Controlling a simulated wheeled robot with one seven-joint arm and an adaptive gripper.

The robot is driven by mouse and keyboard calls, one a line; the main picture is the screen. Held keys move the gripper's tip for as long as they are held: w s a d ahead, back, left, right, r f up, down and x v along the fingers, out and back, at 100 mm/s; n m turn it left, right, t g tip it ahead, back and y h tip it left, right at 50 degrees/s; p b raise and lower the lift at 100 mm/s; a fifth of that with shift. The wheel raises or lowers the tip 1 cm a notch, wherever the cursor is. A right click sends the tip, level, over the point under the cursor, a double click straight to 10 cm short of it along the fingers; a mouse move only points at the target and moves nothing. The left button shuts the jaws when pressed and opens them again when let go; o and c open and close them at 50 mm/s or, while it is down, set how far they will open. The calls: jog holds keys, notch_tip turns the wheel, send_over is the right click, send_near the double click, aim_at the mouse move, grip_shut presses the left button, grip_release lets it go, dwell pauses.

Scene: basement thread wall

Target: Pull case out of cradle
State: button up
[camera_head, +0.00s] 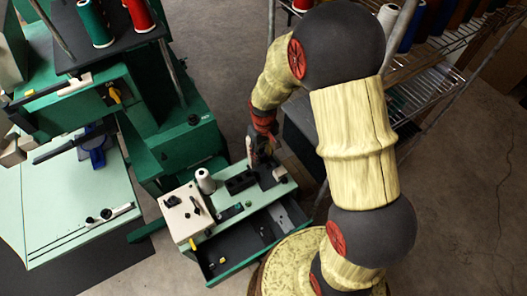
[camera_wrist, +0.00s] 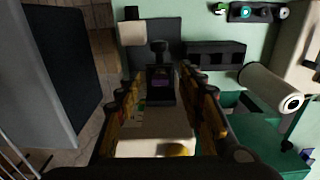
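My gripper (camera_wrist: 158,74) is open, its two fingers spread on either side of a small dark block with a purple patch (camera_wrist: 160,84). This may be the case in its cradle; I cannot tell where one ends and the other begins. Gaps show between the fingers and the block. In the head view my gripper (camera_head: 262,152) points down at the back of the green worktop, by a dark pad (camera_head: 268,179). The case is not clear there.
A white thread cone (camera_head: 205,181) and a dark slotted block (camera_head: 240,183) stand on the worktop. An open drawer (camera_head: 262,235) juts out at the front. The green machine (camera_head: 185,145) is at left, a wire shelf (camera_head: 425,95) at right.

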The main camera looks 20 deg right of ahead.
aim_at(264, 155)
jog(key=shift+c, duration=1)
jog(key=c, duration=0.7)
grip_shut()
jog(key=shift+r, duration=0.1)
jog(key=shift+r+p, duration=1.1)
jog(key=shift+r, duration=0.5)
jog(key=shift+r+p, duration=1.05)
jog(key=shift+r, duration=0.3)
jog(key=shift+r, duration=0.1)
jog(key=shift+r+p, duration=1.35)
jog(key=shift+r, duration=0.55)
